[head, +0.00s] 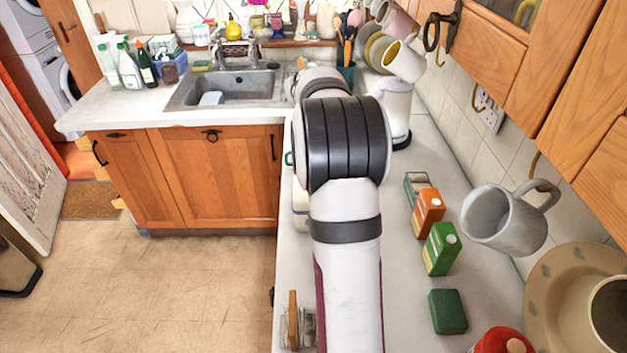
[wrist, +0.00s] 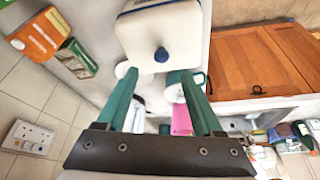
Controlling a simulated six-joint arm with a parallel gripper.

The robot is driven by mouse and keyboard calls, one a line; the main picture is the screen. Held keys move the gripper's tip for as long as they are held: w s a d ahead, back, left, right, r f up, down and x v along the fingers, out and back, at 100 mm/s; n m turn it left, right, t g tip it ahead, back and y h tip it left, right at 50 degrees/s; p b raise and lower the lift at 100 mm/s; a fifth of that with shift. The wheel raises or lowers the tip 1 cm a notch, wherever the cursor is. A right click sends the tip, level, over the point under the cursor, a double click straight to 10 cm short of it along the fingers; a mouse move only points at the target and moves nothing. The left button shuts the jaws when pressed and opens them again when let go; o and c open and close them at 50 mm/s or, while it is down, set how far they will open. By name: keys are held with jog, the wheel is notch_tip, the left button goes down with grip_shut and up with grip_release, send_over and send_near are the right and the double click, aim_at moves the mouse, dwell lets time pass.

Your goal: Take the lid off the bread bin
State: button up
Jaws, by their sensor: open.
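The bread bin (wrist: 188,25) is a white box with dark blue edging at the top of the wrist view. A round blue knob (wrist: 161,54) stands out from its white face. I cannot clearly make out the seam between lid and body. In the head view my arm hides most of the bin; a pale sliver (head: 299,212) left of the arm may be part of it. My gripper (wrist: 157,75) has two green fingers, spread apart and empty. In the wrist view the knob appears between and just beyond the fingertips, not gripped. The head view hides my gripper behind the arm.
A green-and-white mug (wrist: 178,88) is close by the right finger. Green and orange cartons (head: 429,212) line the counter right of my arm. A grey mug (head: 505,218) hangs from a hook at right. The sink (head: 232,90) is behind, left.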

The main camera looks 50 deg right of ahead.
jog(key=x, duration=0.8)
jog(key=shift+w+d+f, duration=0.1)
jog(key=shift+w+f, duration=0.05)
jog(key=shift+f, duration=0.2)
grip_shut()
